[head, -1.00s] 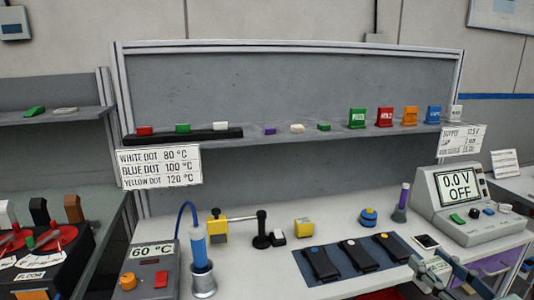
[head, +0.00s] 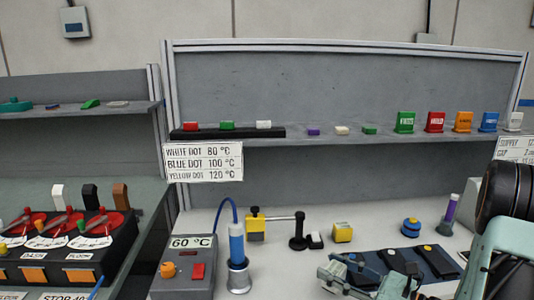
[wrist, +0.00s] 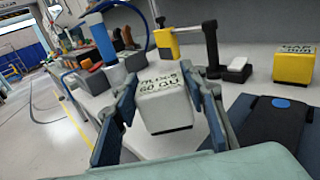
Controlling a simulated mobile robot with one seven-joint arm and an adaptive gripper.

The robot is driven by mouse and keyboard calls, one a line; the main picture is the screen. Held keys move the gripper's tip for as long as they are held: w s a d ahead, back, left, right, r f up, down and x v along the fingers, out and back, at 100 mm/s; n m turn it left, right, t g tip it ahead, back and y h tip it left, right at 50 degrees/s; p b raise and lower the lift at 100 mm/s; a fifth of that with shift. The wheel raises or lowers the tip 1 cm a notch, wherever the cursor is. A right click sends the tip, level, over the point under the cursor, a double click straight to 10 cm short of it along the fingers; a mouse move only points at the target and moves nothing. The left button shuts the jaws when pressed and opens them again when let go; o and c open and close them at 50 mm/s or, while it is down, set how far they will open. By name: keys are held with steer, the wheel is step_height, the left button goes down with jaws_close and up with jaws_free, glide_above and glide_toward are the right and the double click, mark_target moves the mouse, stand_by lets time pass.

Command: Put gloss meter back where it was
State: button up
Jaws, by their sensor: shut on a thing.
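A white block with dark lettering, read as the gloss meter (wrist: 163,103), sits between my fingers in the wrist view. My gripper (wrist: 165,112) is shut on its sides. It holds the block near the front of the bench, by the dark panels. In the head view my gripper (head: 362,280) is at the bottom, right of centre. There the gloss meter is hard to make out between the fingers.
Left are a yellow clamp with black post (head: 298,236), a blue tool in a stand (head: 237,255) and a heater box (head: 183,275). The grey bench (head: 205,218) has bare patches between.

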steer(key=a, duration=0.2)
steer(key=a+f+n+g+y, duration=0.1)
steer(key=shift+w+a, duration=0.2)
steer(key=shift+w, duration=0.15)
steer(key=shift+d+r+p, duration=0.15)
steer(key=shift+r+p, duration=0.3)
steer(key=shift+p, duration=0.5)
step_height(320, 180, up, 6)
steer(key=p, duration=1.2)
steer(key=shift+r, duration=0.25)
steer(key=shift+d+f, duration=0.1)
